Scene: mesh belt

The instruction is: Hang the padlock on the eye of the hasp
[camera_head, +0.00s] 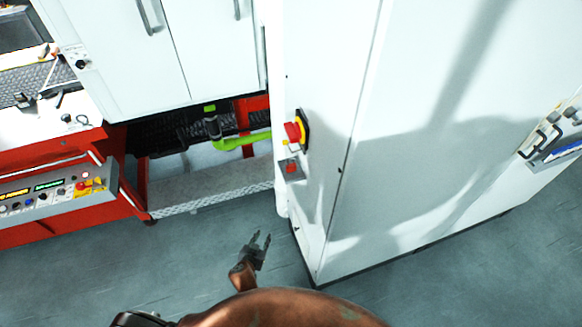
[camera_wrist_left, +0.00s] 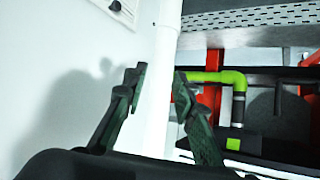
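My left gripper (camera_head: 261,238) is open and empty above the floor, in front of the near lower corner of the white cabinet. Its two open fingers also show in the left wrist view (camera_wrist_left: 160,78), with a white upright behind the gap. A red and yellow rotary switch (camera_head: 293,132) on a black plate is on the cabinet's narrow side; I cannot make out a hasp there. At the far right, a board (camera_head: 545,156) carries dark shackle-like loops (camera_head: 535,144) and a blue item; I cannot tell whether one is the padlock. My right gripper is not in view.
A grey box with a red button (camera_head: 290,168) sits below the switch. A red machine with a control panel (camera_head: 60,194) stands at the left. A bright green pipe (camera_head: 245,139) runs behind a metal step (camera_head: 210,187). The grey floor (camera_head: 190,255) is clear.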

